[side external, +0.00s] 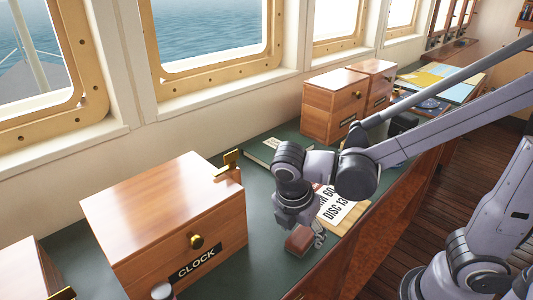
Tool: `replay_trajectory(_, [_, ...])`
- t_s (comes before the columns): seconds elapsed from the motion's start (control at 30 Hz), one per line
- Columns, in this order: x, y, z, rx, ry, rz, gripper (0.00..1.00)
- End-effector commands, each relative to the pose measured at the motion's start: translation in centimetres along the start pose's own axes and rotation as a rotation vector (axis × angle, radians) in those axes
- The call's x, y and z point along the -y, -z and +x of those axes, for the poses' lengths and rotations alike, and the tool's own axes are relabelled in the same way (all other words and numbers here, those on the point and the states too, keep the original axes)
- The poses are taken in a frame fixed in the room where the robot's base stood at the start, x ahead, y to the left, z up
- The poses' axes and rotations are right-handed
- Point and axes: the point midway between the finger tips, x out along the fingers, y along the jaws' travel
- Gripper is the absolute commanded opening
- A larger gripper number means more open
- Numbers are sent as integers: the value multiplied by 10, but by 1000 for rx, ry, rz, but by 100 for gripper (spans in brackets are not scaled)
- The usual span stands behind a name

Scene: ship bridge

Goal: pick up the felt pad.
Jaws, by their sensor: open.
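A small reddish-brown block (299,240), which looks like the felt pad, lies on the green counter top near its front edge. My gripper (316,240) points down right at the block, just above or around its right end. One finger shows to the right of the block. The other finger is hidden behind the block or the gripper body. The gripper is open, and I cannot tell whether it touches the block.
A wooden box labelled CLOCK (165,220) stands to the left on the green counter (259,180). A white lettered sign (338,208) lies just behind the gripper. Two more wooden boxes (333,105) and a chart (440,82) are farther back. Windows line the wall.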

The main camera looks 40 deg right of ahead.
Motion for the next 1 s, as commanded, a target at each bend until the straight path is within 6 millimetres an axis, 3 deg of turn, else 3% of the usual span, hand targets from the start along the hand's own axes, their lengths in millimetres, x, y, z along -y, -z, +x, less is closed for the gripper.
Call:
replay_trajectory(0.4, [0, 0, 12, 0, -1, 0, 69])
replay_trajectory(0.43, [0, 0, 12, 0, -1, 0, 66])
replay_trajectory(0.63, [0, 0, 11, 0, -1, 0, 10])
replay_trajectory(1.0, [0, 0, 10, 0, 0, 0, 10])
